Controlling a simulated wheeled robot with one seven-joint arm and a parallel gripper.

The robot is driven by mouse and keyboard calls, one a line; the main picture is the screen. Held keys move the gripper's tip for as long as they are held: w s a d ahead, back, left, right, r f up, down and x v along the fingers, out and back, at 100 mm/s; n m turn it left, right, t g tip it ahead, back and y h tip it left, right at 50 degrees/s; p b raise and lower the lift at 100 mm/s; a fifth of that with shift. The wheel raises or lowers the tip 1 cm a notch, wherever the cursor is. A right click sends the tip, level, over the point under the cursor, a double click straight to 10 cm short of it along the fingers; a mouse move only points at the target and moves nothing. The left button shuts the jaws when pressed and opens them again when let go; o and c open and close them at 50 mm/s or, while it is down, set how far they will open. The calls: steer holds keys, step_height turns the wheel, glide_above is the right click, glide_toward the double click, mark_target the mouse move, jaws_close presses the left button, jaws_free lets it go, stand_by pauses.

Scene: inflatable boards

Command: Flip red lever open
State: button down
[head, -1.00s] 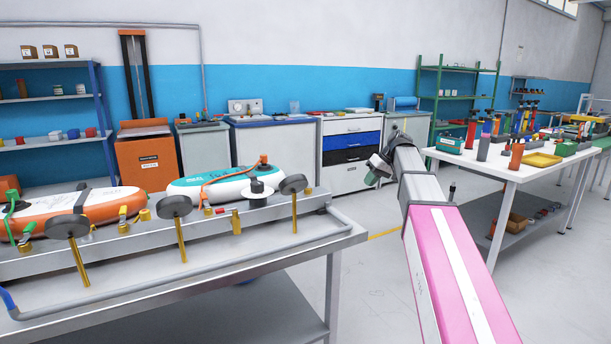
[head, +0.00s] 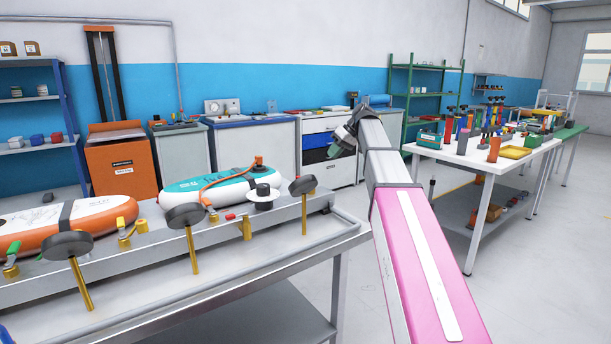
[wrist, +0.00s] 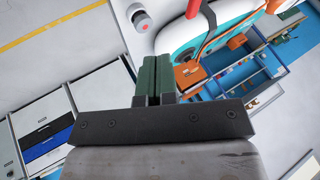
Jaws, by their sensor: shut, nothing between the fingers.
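A small red lever (head: 230,217) sits on the metal rail (head: 150,244) of the left bench, between brass fittings and left of a black-and-white round knob (head: 263,195). My gripper (head: 340,145) is in the air beyond the right end of this bench, apart from the lever. In the wrist view, my gripper's green fingers (wrist: 155,80) are together and hold nothing. The teal and white inflatable board (head: 205,187) lies behind the rail; part of it shows in the wrist view (wrist: 180,30).
Black round handles on brass stems, such as one (head: 186,215), stand along the rail's front. An orange and white board (head: 100,212) lies at left. Cabinets (head: 325,150) stand behind, and a white table (head: 470,158) with tools is at right. Floor between the tables is clear.

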steer(key=s+a+f, duration=0.1)
steer(key=a+f, duration=0.7)
steer(key=a, duration=0.1)
steer(key=shift+s+a, duration=0.15)
steer(key=shift+s, duration=0.2)
